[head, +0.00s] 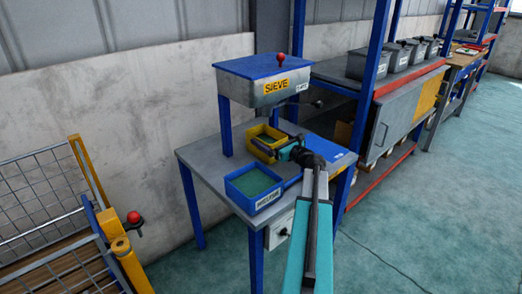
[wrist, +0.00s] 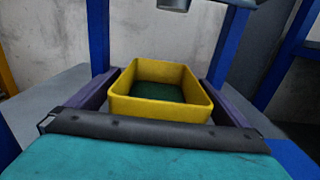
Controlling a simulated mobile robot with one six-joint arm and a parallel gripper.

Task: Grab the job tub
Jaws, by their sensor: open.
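The yellow tub (head: 262,150), which I take as the job tub, stands on the grey table below the sieve. It is open-topped with a dark green inside, and looks upright. In the wrist view the tub (wrist: 160,106) sits between the two dark fingers of my gripper (wrist: 163,84). The fingers are apart, one along each side of it; whether they touch the walls I cannot tell. In the head view my gripper (head: 278,147) reaches the tub from the right and hides part of it.
A blue tub (head: 236,187) with a green inside and a white label stands in front on the table (head: 200,152). The sieve box (head: 256,92) stands above on blue legs. A shelf rack (head: 380,95) with grey bins is at right. A mesh cage (head: 60,215) is at left.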

